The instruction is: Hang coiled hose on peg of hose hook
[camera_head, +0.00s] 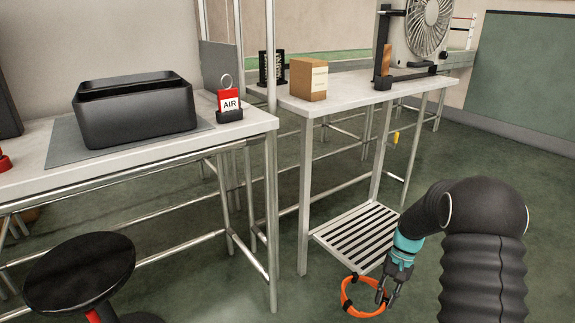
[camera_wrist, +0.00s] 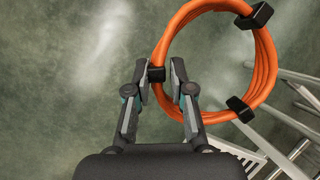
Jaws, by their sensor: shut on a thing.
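The coiled hose (camera_head: 344,296) is an orange ring with black ties. It hangs off the floor at the bottom of the head view, in front of the slatted shelf. My gripper (camera_head: 386,292) is shut on the right side of the ring there. In the wrist view, the coil (camera_wrist: 273,62) reaches up and right from my gripper (camera_wrist: 168,76), whose fingers close around its left side by a black tie. I cannot clearly make out the hose hook or its peg; a small yellow piece (camera_head: 396,138) shows by the far table's leg, but I cannot tell what it is.
The far metal table (camera_head: 345,98) carries a cardboard box (camera_head: 308,79) and a fan (camera_head: 430,27). Its slatted low shelf (camera_head: 357,236) is close to the coil. The left table (camera_head: 150,147) holds a black bin (camera_head: 135,112). A black stool (camera_head: 80,272) stands at front left. Floor is open at right.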

